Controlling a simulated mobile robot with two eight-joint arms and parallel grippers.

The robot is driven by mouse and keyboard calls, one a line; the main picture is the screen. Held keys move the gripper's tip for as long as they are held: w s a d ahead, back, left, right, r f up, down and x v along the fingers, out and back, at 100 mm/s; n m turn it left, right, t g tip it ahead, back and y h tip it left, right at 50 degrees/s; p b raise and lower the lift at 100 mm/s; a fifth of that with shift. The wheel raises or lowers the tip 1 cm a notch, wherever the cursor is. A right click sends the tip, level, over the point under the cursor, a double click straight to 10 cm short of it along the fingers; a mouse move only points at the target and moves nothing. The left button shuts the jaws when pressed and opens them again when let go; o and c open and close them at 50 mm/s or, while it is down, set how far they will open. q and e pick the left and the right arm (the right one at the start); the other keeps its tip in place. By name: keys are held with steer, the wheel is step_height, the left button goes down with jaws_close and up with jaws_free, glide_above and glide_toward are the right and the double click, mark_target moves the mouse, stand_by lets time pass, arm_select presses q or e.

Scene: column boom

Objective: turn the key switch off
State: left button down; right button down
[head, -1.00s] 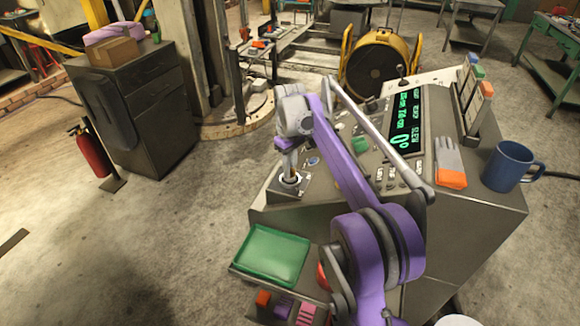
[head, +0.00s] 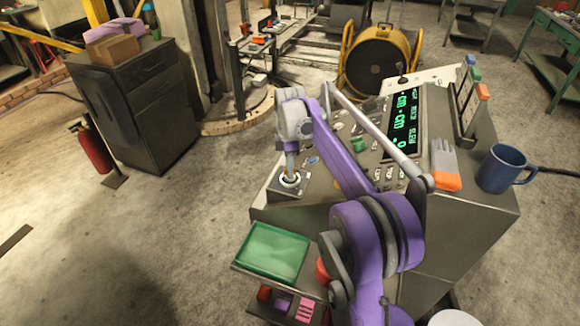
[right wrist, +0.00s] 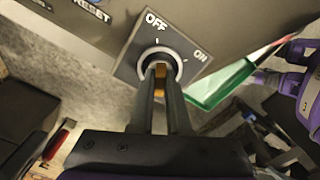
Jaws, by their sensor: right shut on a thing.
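The key switch (head: 290,180) sits on the near left corner of the grey console. In the right wrist view its dark plate (right wrist: 128,72) carries the labels OFF and ON around a pale ring. A brass-coloured key (right wrist: 160,72) stands in the ring, partly hidden by my fingers. My right gripper (right wrist: 158,78) is shut on the key, which lines up roughly with the OFF mark. In the head view my right gripper (head: 291,168) reaches down onto the switch from above. My left gripper is not in view.
The console (head: 440,225) holds a lit green display (head: 402,122), buttons, a glove (head: 445,168) and a blue mug (head: 505,168). A green tray (head: 272,250) juts out at its near left. A fire extinguisher (head: 92,150) and cabinet stand left; open floor lies between.

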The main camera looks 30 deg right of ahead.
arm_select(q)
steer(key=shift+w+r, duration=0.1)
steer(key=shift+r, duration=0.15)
arm_select(e)
steer(key=shift+n, duration=1.6)
steer(key=c, duration=0.9)
jaws_free()
steer(key=shift+o, duration=0.2)
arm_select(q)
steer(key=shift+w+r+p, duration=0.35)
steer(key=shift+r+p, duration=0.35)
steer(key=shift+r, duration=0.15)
arm_select(e)
step_height(320, 180, up, 11)
steer(key=shift+f, duration=0.1)
